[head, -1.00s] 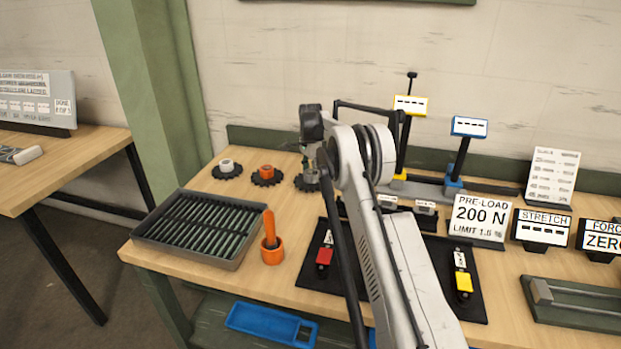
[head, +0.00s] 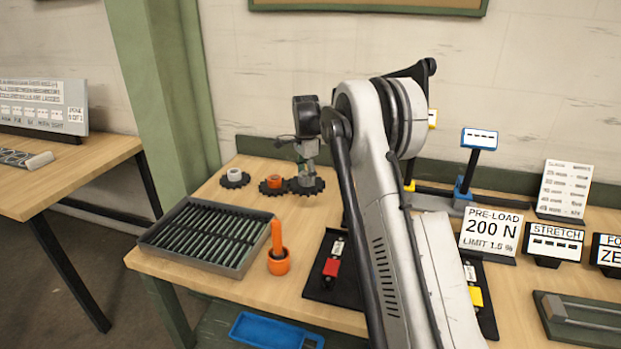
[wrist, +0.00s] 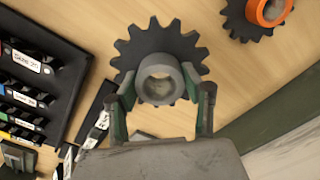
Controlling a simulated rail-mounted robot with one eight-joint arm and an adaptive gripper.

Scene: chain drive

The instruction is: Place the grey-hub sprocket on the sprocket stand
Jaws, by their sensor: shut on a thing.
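My gripper (head: 306,166) is shut on the grey hub of a dark toothed sprocket (head: 309,187). In the wrist view the fingers (wrist: 160,98) sit on both sides of the round grey hub (wrist: 160,78), and the dark sprocket disc (wrist: 165,42) shows beyond it. The disc looks level and seems slightly above the table; the gap is hard to judge. I cannot make out which thing is the sprocket stand; my arm hides part of the bench.
An orange-hub sprocket (head: 274,182) lies close left of the held one, and a white-hub sprocket (head: 235,178) further left. A slotted grey tray (head: 160,243) and an orange pot (head: 278,262) stand in front. A blue-topped post (head: 479,139) stands to the right.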

